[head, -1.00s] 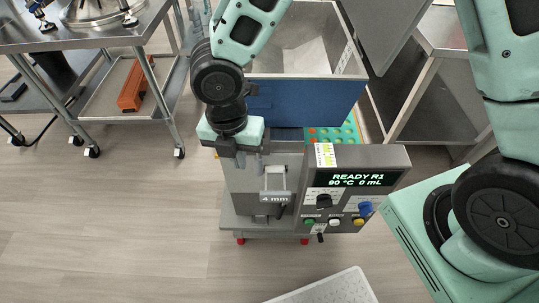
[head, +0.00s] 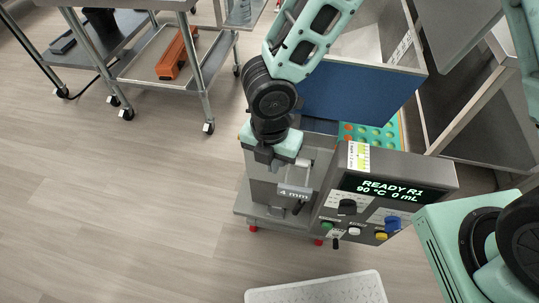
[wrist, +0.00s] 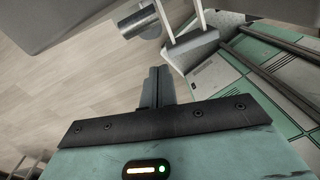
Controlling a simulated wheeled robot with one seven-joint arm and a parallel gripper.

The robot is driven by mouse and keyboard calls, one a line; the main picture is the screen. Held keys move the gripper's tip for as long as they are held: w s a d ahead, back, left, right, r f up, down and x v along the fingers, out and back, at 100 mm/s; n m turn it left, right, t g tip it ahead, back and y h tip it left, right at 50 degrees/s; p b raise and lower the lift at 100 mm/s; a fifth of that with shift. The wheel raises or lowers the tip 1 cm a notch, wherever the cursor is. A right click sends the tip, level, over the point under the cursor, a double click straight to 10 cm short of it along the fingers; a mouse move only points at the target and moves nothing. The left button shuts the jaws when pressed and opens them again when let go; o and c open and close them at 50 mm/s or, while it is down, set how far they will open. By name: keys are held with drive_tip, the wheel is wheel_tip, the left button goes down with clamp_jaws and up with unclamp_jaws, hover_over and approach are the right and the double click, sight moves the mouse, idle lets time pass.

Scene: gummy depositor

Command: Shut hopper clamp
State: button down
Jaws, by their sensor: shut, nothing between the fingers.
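The depositor stands in the middle of the head view, with its hopper (head: 362,92) showing a blue front wall. Below the hopper is a grey fitting labelled "4 mm" (head: 295,193). I cannot clearly make out which part is the hopper clamp. In the wrist view a grey block on two pale rods (wrist: 190,47) lies just beyond and right of my fingertips; it may be a clamp handle. My gripper (head: 276,168) is over the front left of the machine, below the hopper. In the wrist view my gripper (wrist: 158,82) has its fingers together, with nothing between them.
The control box (head: 385,195) shows "READY R1, 90 °C 0 mL" and has knobs and buttons. A teal mould tray (head: 375,136) lies behind it. A steel cart (head: 150,90) stands back left. The floor at left is clear.

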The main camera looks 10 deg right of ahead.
drive_tip(key=shift+w+d+f, duration=0.1)
drive_tip(key=shift+w+d, duration=0.25)
drive_tip(key=shift+w, duration=0.2)
drive_tip(key=shift+w+d+f, duration=0.1)
drive_tip(key=shift+w+d, duration=0.2)
drive_tip(key=shift+w, duration=0.2)
drive_tip(key=shift+f, duration=0.1)
drive_tip(key=shift+w+d+f+t+b, duration=0.15)
drive_tip(key=shift+w+f+t+b, duration=0.3)
drive_tip(key=shift+b, duration=0.55)
drive_tip(key=shift+s, duration=0.1)
